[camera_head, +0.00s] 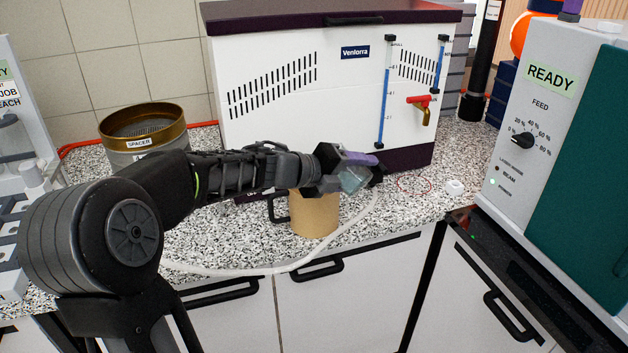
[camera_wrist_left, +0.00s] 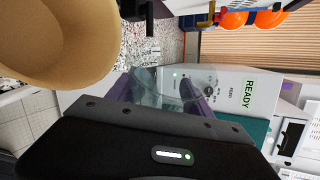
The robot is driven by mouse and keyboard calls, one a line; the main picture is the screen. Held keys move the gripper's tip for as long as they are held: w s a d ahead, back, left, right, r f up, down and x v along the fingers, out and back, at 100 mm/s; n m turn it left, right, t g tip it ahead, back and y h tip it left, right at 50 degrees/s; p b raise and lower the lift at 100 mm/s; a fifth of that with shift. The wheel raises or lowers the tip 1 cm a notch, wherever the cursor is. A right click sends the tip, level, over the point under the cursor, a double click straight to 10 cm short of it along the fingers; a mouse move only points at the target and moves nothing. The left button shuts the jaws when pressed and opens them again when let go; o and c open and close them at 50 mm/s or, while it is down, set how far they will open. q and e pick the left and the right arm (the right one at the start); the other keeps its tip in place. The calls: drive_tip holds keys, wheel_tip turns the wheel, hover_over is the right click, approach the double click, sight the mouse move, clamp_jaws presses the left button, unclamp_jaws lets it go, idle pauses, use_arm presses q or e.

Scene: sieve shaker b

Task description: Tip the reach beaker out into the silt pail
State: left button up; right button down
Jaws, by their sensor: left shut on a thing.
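My left gripper (camera_head: 358,172) is shut on a small clear beaker (camera_head: 351,181), which I take to be the reach beaker. The beaker looks tilted, and its contents cannot be made out. It also shows, see-through, between the purple fingers in the left wrist view (camera_wrist_left: 158,88). A tan, open-topped pail (camera_head: 314,217), likely the silt pail, stands on the counter below and slightly left of the gripper. My wrist hides its rim in the head view. Its rounded wall fills the upper left of the left wrist view (camera_wrist_left: 60,45). My right gripper is not in view.
A white Venlorra cabinet (camera_head: 270,125) with a red-handled tap (camera_head: 420,103) stands behind. A brass-rimmed spacer sieve (camera_head: 142,128) is at left. A READY machine (camera_head: 530,110) stands at right. A pale hose (camera_head: 290,267) loops along the counter front. A small white ring (camera_head: 454,188) lies right.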

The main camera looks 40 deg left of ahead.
use_arm(q)
drive_tip(key=shift+r+n+h, duration=0.3)
drive_tip(key=shift+r+h, duration=0.1)
idle(0.3)
drive_tip(key=shift+w+a+r+n+h+p, duration=0.1)
drive_tip(key=shift+a+r+n+h+p, duration=0.35)
drive_tip(key=shift+a+p, duration=0.65)
drive_tip(key=shift+f+n+t+h+p, duration=0.3)
drive_tip(key=shift+n+h+p, duration=0.15)
drive_tip(key=shift+n, duration=0.3)
idle(0.7)
drive_tip(key=shift+a+r+n+p, duration=0.2)
drive_tip(key=shift+r+n+p, duration=0.35)
drive_tip(key=shift+n+p, duration=0.05)
idle(0.7)
